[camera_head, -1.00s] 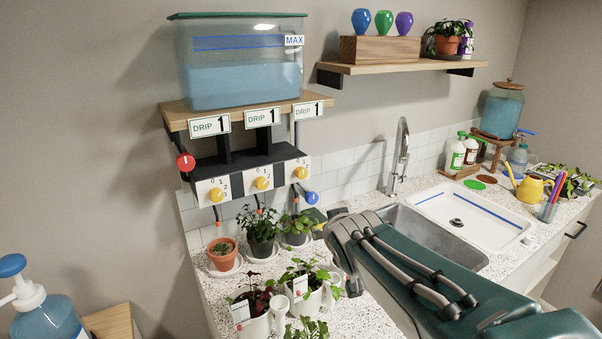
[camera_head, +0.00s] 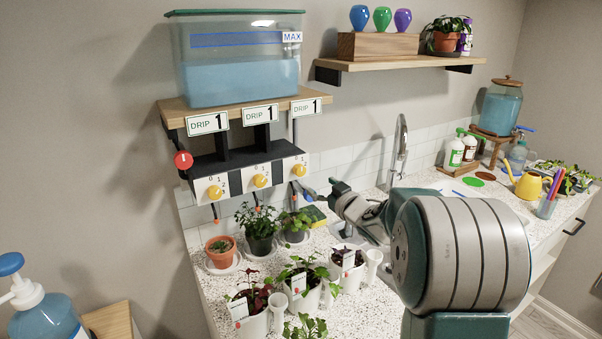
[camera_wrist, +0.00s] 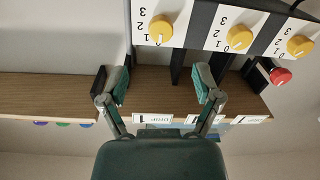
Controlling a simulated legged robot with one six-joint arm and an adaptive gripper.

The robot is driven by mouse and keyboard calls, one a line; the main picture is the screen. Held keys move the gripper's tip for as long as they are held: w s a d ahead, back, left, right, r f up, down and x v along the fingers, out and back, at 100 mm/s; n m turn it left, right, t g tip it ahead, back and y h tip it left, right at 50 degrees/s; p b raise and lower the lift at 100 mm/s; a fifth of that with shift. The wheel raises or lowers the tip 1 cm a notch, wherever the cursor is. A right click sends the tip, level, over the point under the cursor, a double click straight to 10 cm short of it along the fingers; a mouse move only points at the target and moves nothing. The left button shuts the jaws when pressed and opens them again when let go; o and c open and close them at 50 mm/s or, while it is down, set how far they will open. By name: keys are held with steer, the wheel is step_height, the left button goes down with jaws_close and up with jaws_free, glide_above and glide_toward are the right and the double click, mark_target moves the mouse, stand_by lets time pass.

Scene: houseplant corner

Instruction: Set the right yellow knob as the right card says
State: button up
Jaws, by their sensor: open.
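The right yellow knob (camera_head: 299,170) sits on the right white panel under the shelf. In the wrist view, which is upside down, it is the leftmost knob (camera_wrist: 160,30); its white pointer appears to point down in that picture, towards the shelf, but the exact mark is too small to confirm. The right card (camera_head: 306,106) reads DRIP 1. My gripper (camera_head: 333,187) is to the right of and slightly below the knob, apart from it. In the wrist view its two fingers (camera_wrist: 158,84) are spread and empty, with the knob beyond them.
The middle knob (camera_head: 260,180) and left knob (camera_head: 214,191) share the dark rack, with a red knob (camera_head: 183,160) at its left end. A blue tank (camera_head: 240,75) stands above. Potted plants (camera_head: 259,226) crowd the counter below. The sink faucet (camera_head: 400,145) stands to the right.

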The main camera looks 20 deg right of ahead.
mark_target(302, 172)
steer(key=x, duration=1)
steer(key=shift+a, duration=0.1)
steer(key=shift+s, duration=0.1)
jaws_close()
